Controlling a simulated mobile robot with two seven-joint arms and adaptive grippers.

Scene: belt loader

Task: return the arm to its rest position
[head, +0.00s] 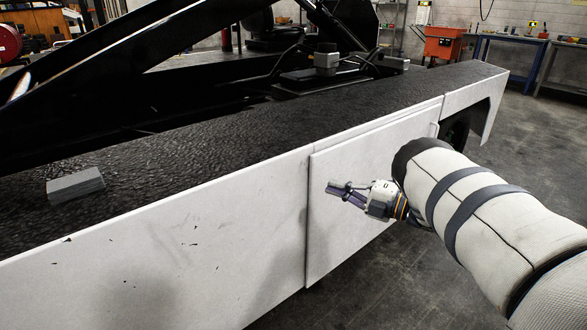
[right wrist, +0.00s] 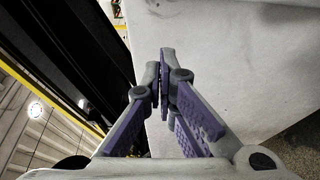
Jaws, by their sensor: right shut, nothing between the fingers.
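My right arm (head: 470,205) comes in from the right in the head view, wrapped in a pale padded sleeve with dark bands. My right gripper (head: 333,188) points left in front of the white side panel of the loader. In the right wrist view the purple-padded fingers of the right gripper (right wrist: 162,75) meet at their tips, with nothing between them. The white panel surface (right wrist: 225,60) lies beyond the fingers; I cannot tell the exact gap. My left gripper is not in view.
The belt loader's white side (head: 370,190) runs diagonally across, close to my right gripper. A grey block (head: 76,186) lies on its dark top ledge. An orange cart (head: 442,42) and a blue workbench (head: 510,45) stand at the back right. Floor at right is clear.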

